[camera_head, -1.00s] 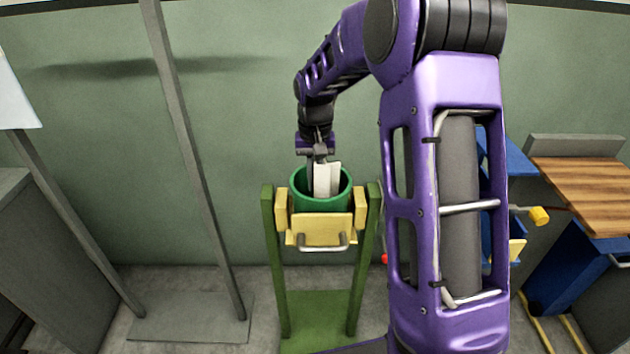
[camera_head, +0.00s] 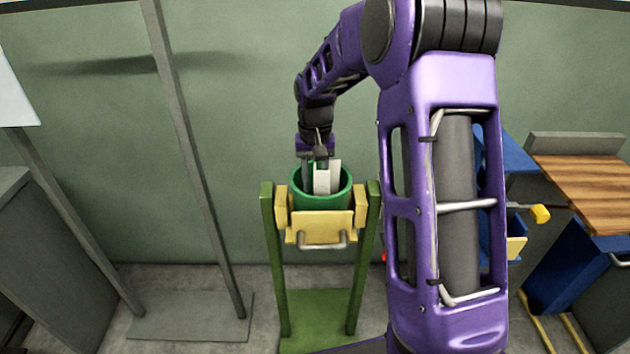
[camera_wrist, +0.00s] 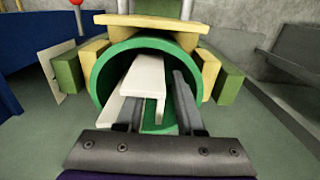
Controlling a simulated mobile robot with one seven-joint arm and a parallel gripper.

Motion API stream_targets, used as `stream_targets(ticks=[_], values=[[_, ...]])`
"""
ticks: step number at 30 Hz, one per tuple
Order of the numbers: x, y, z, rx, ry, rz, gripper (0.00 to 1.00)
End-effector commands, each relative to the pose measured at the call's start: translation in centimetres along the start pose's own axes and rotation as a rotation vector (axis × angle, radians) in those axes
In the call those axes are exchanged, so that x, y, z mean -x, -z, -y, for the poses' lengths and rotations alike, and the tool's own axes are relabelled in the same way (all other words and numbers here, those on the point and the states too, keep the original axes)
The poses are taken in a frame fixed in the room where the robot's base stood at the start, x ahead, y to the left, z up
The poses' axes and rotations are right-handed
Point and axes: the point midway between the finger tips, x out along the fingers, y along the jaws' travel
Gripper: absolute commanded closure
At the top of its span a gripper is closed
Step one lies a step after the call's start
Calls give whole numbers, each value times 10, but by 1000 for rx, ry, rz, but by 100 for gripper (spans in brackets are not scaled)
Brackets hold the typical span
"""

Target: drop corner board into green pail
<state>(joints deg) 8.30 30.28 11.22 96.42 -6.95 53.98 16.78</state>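The corner board (camera_head: 322,181) is a pale, angled strip. It stands inside the green pail (camera_head: 321,203), with its upper part above the rim. In the wrist view the board (camera_wrist: 147,75) lies within the mouth of the pail (camera_wrist: 99,79). My gripper (camera_head: 314,168) is over the pail with its fingers reaching into the mouth. In the wrist view my gripper (camera_wrist: 158,108) has its fingers spread apart. One finger is close against the board; the other is clear of it. The board's lower end is hidden in the pail.
The pail sits in a green stand (camera_head: 272,260) with yellow blocks and a yellow handled front plate (camera_head: 320,229). A grey post (camera_head: 190,150) rises at left. A wooden top (camera_head: 585,185) and blue units (camera_head: 570,270) stand at right.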

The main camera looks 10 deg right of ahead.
Motion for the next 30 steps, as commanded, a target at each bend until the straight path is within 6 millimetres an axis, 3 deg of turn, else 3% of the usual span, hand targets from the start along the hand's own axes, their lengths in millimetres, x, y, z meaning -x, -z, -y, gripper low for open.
stream_targets(ticks=[7,21,30], values=[[10,0,0,0,0,-1,63],[105,1,0,0,0,-3,63],[132,0,0,0,0,-1,63]])
